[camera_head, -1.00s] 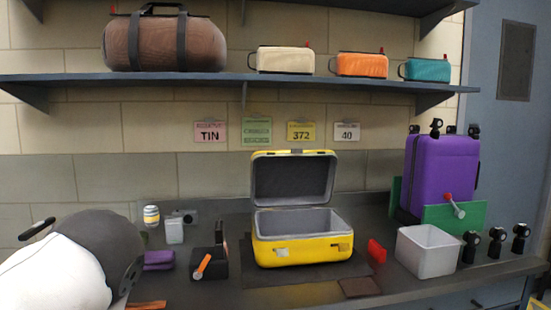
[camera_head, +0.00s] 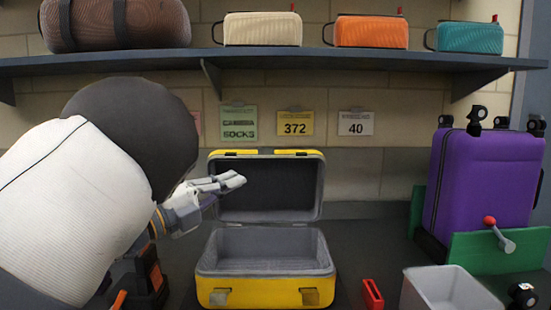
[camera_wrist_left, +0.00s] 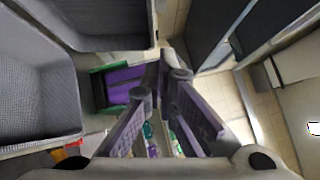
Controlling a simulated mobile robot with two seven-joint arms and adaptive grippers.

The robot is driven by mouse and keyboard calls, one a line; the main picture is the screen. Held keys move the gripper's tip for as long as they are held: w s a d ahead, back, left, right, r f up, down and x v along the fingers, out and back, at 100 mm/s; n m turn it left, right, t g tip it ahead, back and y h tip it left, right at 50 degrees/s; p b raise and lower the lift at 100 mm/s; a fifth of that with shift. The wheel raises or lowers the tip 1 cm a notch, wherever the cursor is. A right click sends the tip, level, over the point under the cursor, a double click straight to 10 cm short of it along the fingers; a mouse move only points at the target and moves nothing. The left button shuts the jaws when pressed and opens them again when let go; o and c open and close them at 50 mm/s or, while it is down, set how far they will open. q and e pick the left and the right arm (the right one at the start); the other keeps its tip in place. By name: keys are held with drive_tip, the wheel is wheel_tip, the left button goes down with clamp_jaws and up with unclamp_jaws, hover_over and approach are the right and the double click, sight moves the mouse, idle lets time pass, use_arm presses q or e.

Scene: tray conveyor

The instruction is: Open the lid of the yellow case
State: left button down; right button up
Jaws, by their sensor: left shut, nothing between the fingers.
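The yellow case (camera_head: 265,292) stands on the dark bench with its lid (camera_head: 268,190) raised upright at the back. Its grey-lined inside is visible and looks empty. My left gripper (camera_head: 238,180) is shut and empty, held in front of the raised lid above the case's left part; I cannot tell whether it touches the lid. In the left wrist view the shut fingers (camera_wrist_left: 163,75) point away from the camera, with the grey lining of the case (camera_wrist_left: 35,90) at the left. My right gripper is not in view.
A purple suitcase (camera_head: 480,185) stands at the right by a green panel (camera_head: 500,250). A light grey bin (camera_head: 450,290) and a red item (camera_head: 372,293) lie right of the case. A shelf (camera_head: 300,60) with bags runs above.

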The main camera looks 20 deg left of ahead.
sight(263, 159)
use_arm(q)
drive_tip(key=x, duration=0.3)
drive_tip(key=a+x, duration=0.1)
drive_tip(key=x, duration=0.3)
drive_tip(key=w+a+b+x, duration=0.1)
drive_tip(key=x, duration=0.3)
drive_tip(key=shift+w, duration=0.15)
drive_tip(key=shift+w+r, duration=0.25)
drive_tip(key=shift+r, duration=0.05)
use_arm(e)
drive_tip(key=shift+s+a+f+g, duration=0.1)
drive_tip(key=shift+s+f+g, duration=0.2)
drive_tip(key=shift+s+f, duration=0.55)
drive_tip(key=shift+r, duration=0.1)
use_arm(q)
drive_tip(key=shift+w, duration=0.1)
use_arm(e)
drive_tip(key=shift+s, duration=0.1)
